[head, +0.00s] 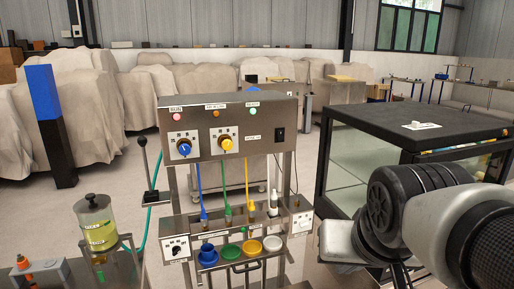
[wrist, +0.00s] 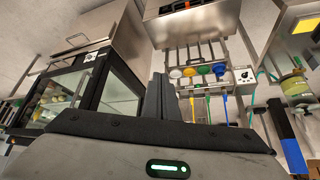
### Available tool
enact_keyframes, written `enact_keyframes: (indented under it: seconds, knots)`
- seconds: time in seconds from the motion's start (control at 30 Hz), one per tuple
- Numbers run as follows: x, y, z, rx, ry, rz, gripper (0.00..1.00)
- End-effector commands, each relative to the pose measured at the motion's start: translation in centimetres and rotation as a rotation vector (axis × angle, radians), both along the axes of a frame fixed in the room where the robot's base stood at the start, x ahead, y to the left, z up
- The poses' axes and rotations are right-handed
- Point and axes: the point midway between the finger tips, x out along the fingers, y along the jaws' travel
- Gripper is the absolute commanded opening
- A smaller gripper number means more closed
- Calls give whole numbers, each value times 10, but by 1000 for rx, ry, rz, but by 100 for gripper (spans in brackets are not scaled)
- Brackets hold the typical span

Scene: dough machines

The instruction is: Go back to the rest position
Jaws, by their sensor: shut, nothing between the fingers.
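My gripper shows in the wrist view (wrist: 159,98) as dark fingers close together, with nothing visible between them. In the head view my arm comes in from the lower right, in front of the glass-sided cabinet, and the fingertips are mostly out of sight at the bottom edge. The steel control panel (head: 262,131) stands left of my arm, with a blue knob (head: 184,148) and a yellow knob (head: 226,144). My gripper is apart from the panel.
A black-framed glass cabinet (head: 420,124) stands close behind my arm. Colored cups sit in a rack (head: 240,265) below the panel. A lever (head: 145,160) and a jar of yellow liquid (head: 99,225) are at left. Covered machines line the back; floor at left is open.

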Motion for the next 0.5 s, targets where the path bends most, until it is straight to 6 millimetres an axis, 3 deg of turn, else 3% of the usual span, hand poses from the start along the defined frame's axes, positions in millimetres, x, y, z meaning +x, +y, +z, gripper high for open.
enact_keyframes:
  seconds: [0.13, 0.2, 0.5]
  knots:
    - [-54, 12, -14, -21, 100, 140, 0]
    - [-48, 11, 16, -22, 98, 129, 0]
    - [-47, 11, 87, -22, 96, 126, 0]
